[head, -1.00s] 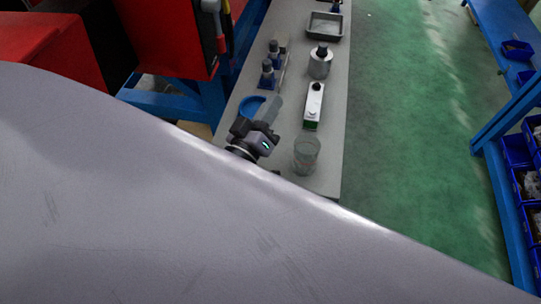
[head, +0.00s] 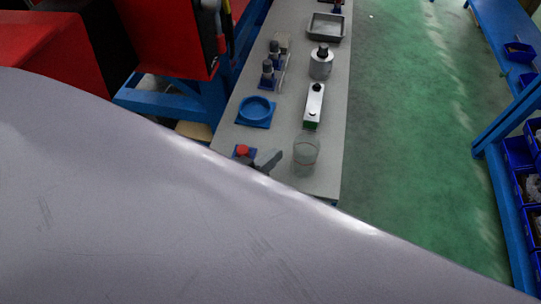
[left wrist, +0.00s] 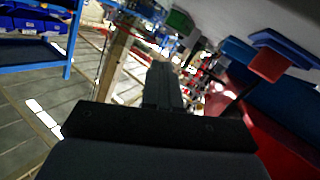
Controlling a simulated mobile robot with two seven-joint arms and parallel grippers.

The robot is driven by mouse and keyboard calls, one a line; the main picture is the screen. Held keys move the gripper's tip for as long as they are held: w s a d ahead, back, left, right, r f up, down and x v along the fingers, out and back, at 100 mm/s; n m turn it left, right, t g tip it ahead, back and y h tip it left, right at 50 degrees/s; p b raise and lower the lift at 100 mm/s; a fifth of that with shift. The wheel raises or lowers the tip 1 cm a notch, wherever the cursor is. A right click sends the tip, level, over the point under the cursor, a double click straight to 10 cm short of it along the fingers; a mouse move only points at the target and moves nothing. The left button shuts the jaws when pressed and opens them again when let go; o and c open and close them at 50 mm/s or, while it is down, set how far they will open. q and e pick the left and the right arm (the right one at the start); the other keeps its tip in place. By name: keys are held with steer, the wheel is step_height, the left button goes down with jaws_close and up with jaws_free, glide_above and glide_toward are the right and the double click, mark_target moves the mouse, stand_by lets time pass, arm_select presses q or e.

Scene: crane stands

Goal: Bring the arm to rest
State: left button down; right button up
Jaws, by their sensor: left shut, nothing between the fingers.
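My left gripper (head: 272,158) shows only in part in the head view, low over the near end of the grey bench (head: 332,125). Its fingers also show in the left wrist view (left wrist: 163,85), closed together with nothing between them. In the head view the gripper is just right of a red knob (head: 242,150) on a blue base and left of a clear glass beaker (head: 306,157). My right gripper is not in view.
On the bench stand a blue ring holder (head: 256,111), a white box with a green end (head: 314,106), a silver canister (head: 321,63), blue stands (head: 267,75) and a grey tray (head: 325,27). Green floor (head: 410,130) to the right is clear. Blue shelving (head: 500,120) stands far right.

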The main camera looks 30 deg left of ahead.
arm_select(q)
steer(key=shift+d, duration=0.1)
stand_by(0.3)
steer(key=shift+s+d+f+m+g+h, duration=0.15)
steer(key=shift+s+d+m+g+h, duration=0.2)
steer(key=shift+s+m+g, duration=0.35)
steer(key=s+a+m+g+y, duration=0.1)
steer(key=s+a+g+y, duration=0.4)
steer(key=s+g, duration=0.75)
steer(key=w+d+f+t+h, duration=0.1)
steer(key=w+f+t+h, duration=0.2)
steer(key=f+t, duration=0.5)
steer(key=shift+w+d+f+m+t, duration=0.4)
steer(key=shift+w+f, duration=0.15)
steer(key=shift+w, duration=0.2)
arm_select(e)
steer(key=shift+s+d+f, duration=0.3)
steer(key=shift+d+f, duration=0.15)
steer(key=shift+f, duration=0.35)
